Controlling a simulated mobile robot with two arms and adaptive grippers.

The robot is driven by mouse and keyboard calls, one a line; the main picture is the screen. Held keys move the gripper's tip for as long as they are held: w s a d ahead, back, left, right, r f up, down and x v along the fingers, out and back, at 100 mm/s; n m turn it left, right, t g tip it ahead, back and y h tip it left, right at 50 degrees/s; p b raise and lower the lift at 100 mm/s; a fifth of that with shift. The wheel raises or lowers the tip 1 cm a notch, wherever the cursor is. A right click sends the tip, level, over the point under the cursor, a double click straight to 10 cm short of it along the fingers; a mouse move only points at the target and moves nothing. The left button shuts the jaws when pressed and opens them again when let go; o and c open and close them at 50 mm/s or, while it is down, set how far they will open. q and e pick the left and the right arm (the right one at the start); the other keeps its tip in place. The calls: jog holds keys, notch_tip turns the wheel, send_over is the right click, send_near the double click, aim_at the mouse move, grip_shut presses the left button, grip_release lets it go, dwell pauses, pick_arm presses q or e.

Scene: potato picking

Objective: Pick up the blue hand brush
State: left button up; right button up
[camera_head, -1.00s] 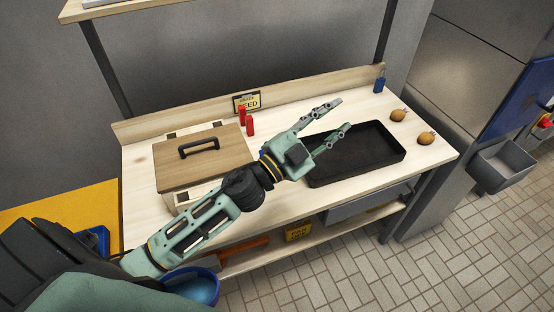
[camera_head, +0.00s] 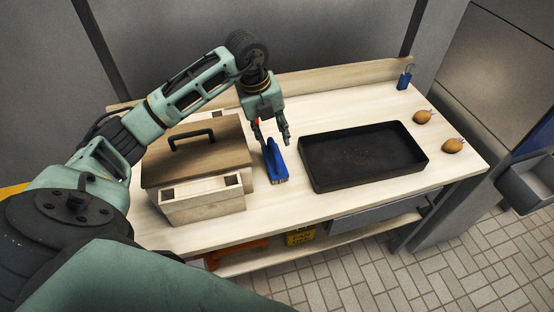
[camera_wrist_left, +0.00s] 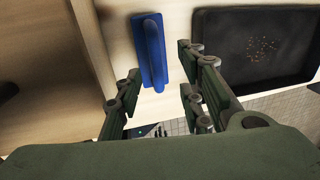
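The blue hand brush (camera_head: 275,161) lies on the wooden workbench between the lidded wooden box and the black tray. Its bristles show at the end nearer the bench's front edge. My left gripper (camera_head: 273,142) is over the brush's far end, pointing down, with its fingers apart. In the left wrist view the brush (camera_wrist_left: 150,50) shows between and beyond the open fingers of my left gripper (camera_wrist_left: 158,95), with nothing held. Whether the fingers reach down beside the brush is hard to tell. My right gripper is not in view.
The wooden box (camera_head: 203,202) with a dark-handled lid stands close to the left of the brush. The black tray (camera_head: 365,183) lies close to the right; crumbs show in it in the wrist view. Two potatoes (camera_head: 453,146) and a blue padlock-like item (camera_head: 404,80) are farther right.

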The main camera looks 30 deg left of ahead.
aim_at(274, 148)
pick_arm(q)
jog(key=f, duration=0.2)
jog(key=f+p, duration=0.1)
jog(key=f, duration=0.1)
jog(key=f+p, duration=0.1)
jog(key=f, duration=0.1)
jog(key=shift+w+d+f, duration=0.15)
jog(key=shift+d+f, duration=0.1)
jog(key=shift+f, duration=0.05)
jog(key=shift+w+f, duration=0.1)
jog(key=shift+f, duration=0.2)
jog(key=shift+c, duration=0.4)
jog(key=c, duration=0.7)
grip_shut()
